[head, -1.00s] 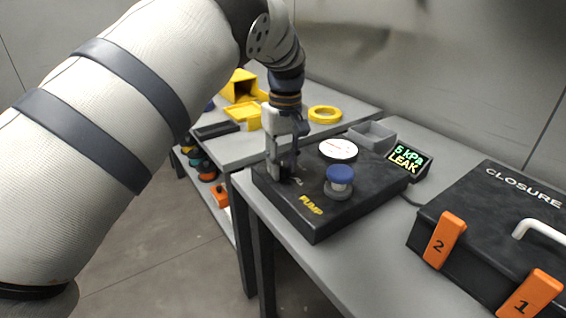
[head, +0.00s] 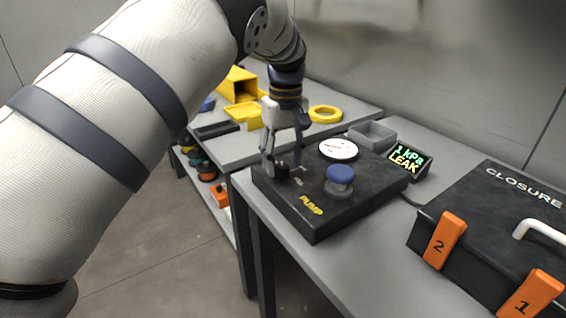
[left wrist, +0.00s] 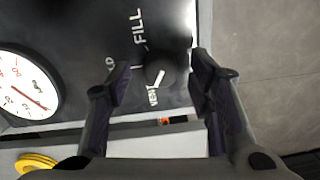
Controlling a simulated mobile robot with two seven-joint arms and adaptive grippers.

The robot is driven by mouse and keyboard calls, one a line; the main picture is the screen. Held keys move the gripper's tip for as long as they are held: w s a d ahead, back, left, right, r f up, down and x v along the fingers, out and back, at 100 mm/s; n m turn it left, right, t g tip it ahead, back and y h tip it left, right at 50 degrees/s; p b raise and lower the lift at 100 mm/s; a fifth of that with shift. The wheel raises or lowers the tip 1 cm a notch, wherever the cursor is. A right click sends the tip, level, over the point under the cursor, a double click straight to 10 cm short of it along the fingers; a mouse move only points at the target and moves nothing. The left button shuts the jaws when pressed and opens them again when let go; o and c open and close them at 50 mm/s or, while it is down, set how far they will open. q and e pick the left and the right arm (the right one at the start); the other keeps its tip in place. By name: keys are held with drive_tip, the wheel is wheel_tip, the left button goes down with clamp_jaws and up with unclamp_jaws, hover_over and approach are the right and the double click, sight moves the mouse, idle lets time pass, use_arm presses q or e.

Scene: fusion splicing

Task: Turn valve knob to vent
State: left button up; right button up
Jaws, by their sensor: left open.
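The black valve knob (head: 282,170) is on the far left part of the black pump box (head: 318,228); it also shows in the left wrist view (left wrist: 160,68). A pale mark on the knob points toward the VENT label (left wrist: 152,97). The FILL label (left wrist: 138,26) is on the opposite side, and another label is partly hidden by a finger. My left gripper (head: 283,163) is open above the knob, one finger on each side, with gaps visible in the left wrist view. My right gripper is not in view.
The display (head: 406,160) reads 1 kPa LEAK. A round gauge (head: 338,149) and a blue-topped pump button (head: 340,181) are on the box. The black closure case (head: 492,220) with orange clips stands right. Yellow items and a grey tray (head: 371,135) are behind.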

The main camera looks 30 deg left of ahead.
sight(284, 165)
use_arm(q)
wheel_tip(284, 165, up, 11)
drive_tip(key=shift+f, duration=0.15)
drive_tip(key=shift+w, duration=0.1)
